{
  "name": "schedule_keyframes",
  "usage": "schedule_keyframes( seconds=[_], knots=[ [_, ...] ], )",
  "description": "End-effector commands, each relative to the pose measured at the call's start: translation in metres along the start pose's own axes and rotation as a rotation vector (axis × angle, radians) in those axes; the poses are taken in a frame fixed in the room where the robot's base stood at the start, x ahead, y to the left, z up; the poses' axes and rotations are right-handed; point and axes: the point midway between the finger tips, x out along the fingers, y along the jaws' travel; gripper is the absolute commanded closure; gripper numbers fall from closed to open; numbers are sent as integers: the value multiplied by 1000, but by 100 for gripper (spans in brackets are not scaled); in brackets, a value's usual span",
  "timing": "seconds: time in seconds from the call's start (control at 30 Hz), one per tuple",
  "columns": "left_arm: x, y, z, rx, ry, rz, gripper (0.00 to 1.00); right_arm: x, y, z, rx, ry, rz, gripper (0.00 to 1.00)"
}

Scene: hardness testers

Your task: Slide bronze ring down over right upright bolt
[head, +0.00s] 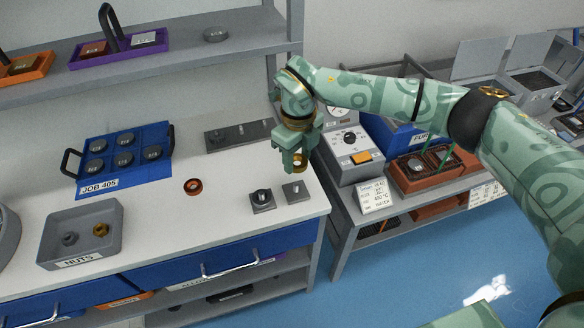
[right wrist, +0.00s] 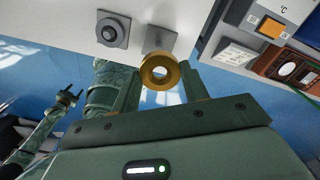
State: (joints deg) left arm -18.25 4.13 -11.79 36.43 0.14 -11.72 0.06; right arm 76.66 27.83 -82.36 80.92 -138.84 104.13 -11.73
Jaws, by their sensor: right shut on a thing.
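My right gripper (head: 297,160) is shut on the bronze ring (head: 299,166), a thick gold-brown ring that also shows between the fingers in the right wrist view (right wrist: 148,76). The ring is above the table, over the right square base plate (head: 295,193). The right upright bolt stands on this plate (right wrist: 150,44) and is partly hidden behind the ring in the wrist view. The ring appears apart from the plate. The left bolt plate (head: 262,207) beside it carries a dark ring or nut around its bolt. My left gripper (right wrist: 68,98) shows small and open in the right wrist view.
A copper-coloured ring (head: 193,186) lies on the white table. A grey NUTS tray (head: 108,240), a blue JOB 405 tray (head: 165,150) and a grey strip with pegs (head: 215,140) are farther left. A tester (head: 342,165) stands right of the table edge.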

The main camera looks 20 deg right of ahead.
Motion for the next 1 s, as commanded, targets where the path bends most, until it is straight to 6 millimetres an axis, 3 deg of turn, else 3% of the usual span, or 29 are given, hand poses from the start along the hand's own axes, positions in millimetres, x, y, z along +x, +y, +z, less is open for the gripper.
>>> schedule_keyframes(
  seconds=[0.4,0.5,0.67,1.0],
  knots=[
    [14,-2,7,-15,29,-1,46,28,0,0,-55,3,3,85],
    [28,-13,20,22,-55,-14,46,39,0,0,-55,4,3,85],
    [40,-17,12,14,-49,-18,46,53,0,0,-53,4,3,85],
    [42,0,10,11,-41,5,46,56,0,0,-54,0,0,85]
  ],
)
